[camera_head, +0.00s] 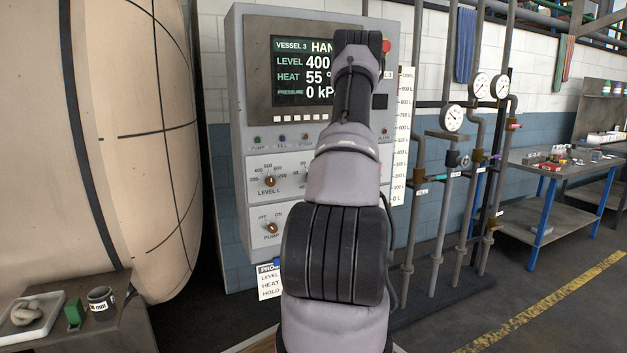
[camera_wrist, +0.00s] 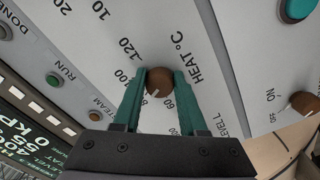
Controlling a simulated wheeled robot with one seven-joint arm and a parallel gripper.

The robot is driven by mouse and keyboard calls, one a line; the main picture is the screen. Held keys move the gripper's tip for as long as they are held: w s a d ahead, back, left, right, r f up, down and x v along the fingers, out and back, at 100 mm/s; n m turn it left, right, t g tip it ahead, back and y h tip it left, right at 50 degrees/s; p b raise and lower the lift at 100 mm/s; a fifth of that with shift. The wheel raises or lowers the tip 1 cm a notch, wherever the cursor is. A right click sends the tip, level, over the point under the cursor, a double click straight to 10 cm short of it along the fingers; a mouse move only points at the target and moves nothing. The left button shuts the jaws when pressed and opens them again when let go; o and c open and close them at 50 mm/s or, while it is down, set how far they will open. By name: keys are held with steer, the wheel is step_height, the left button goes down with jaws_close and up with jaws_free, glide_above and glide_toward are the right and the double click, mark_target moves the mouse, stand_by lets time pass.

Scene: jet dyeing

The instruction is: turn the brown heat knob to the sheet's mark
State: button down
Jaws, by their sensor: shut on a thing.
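The brown heat knob (camera_wrist: 159,82) sits on the panel beside the "HEAT °C" lettering in the wrist view. The teal fingers of my gripper (camera_wrist: 158,88) are on both sides of it, shut on it. A short white pointer line shows on the knob near the partly covered 80 and 60 numbers; its exact reading is unclear. In the head view my arm hides the knob and gripper. The screen (camera_head: 290,88) reads heat 55, level 400 and pressure 0. The sheet (camera_head: 269,282) hangs below the panel; its values are hidden by my arm.
The grey control panel (camera_head: 240,130) also carries a level knob (camera_head: 270,181) and a pump knob (camera_head: 272,228). A large cream vessel (camera_head: 150,130) stands at the left. Pipes with gauges (camera_head: 452,118) and a workbench (camera_head: 545,165) are to the right.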

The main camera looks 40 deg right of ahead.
stand_by(0.3)
steer(key=shift+c, duration=2.2)
jaws_free()
steer(key=v, duration=1.1)
steer(key=shift+d, duration=0.1)
